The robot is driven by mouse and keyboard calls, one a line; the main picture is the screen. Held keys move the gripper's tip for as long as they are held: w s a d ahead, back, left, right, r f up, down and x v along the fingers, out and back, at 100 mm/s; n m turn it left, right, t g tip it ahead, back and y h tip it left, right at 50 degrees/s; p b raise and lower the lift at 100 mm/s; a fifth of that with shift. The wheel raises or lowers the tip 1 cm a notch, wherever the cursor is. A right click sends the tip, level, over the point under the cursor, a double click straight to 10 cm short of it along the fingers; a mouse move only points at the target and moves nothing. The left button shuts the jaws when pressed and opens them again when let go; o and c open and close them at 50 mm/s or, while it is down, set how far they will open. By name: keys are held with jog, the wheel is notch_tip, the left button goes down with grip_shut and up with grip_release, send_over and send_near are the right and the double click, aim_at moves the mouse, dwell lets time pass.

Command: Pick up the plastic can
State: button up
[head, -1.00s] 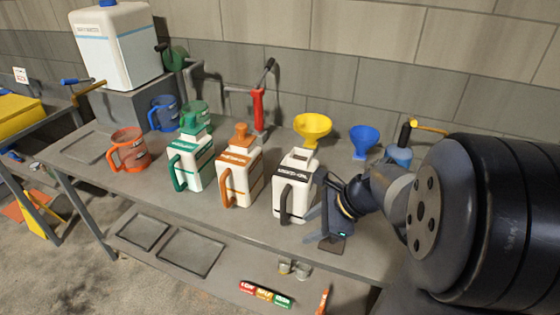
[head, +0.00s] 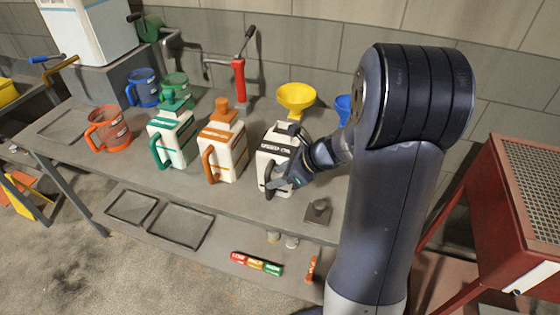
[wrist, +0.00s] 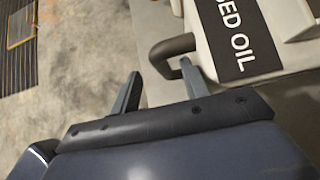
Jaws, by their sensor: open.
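Several white plastic cans stand upright in a row on the grey bench: one with green trim (head: 177,142), one with orange trim (head: 227,148) and one with black trim (head: 277,147). My gripper (head: 277,181) is at the front of the black-trimmed can, and my wrist partly covers its right side. In the wrist view this can (wrist: 222,22) shows a black label ending in "SED OIL" and a dark handle (wrist: 172,47).
The orange-trimmed can stands close on the left. Yellow (head: 296,97) and blue (head: 343,107) funnels are behind, with a red pump (head: 239,80). A red cabinet (head: 515,215) stands at the right.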

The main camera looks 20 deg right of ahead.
jog(key=shift+x, duration=1.25)
jog(key=shift+c, duration=0.4)
grip_shut()
jog(key=shift+r, duration=0.15)
